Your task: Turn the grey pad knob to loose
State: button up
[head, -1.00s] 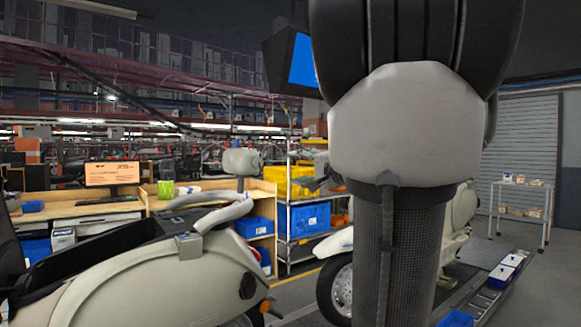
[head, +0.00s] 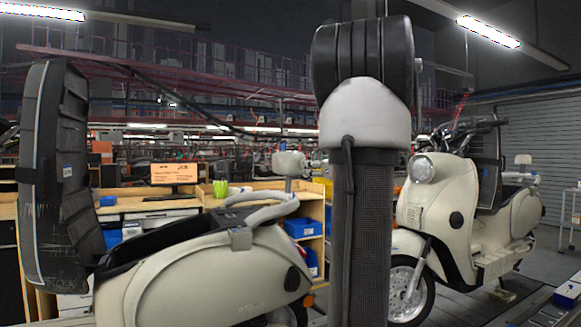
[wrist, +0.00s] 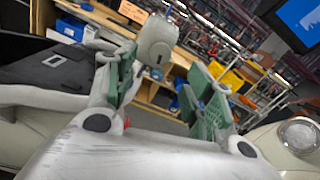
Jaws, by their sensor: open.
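A pale grey pad (head: 289,163) stands upright on a short post at the tail of the near cream scooter (head: 215,275). In the wrist view the pad (wrist: 156,38) shows beyond my gripper (wrist: 165,88), above the gap between its green fingers. The fingers are spread wide and nothing is between them. The pad looks apart from both. I cannot clearly make out the knob or its setting. In the head view my arm's upright part fills the middle, and my gripper cannot be seen.
A curved grey grab rail (head: 262,205) runs beside the pad, and also lies close to the left finger in the wrist view. A wooden bench (head: 130,207) stands behind. A second cream scooter (head: 465,215) stands at the right.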

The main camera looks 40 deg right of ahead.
jog(key=w+d+m, duration=0.2)
jog(key=w, duration=0.5)
jog(key=shift+w, duration=0.35)
jog(key=shift+f, duration=0.1)
jog(key=c, duration=1.1)
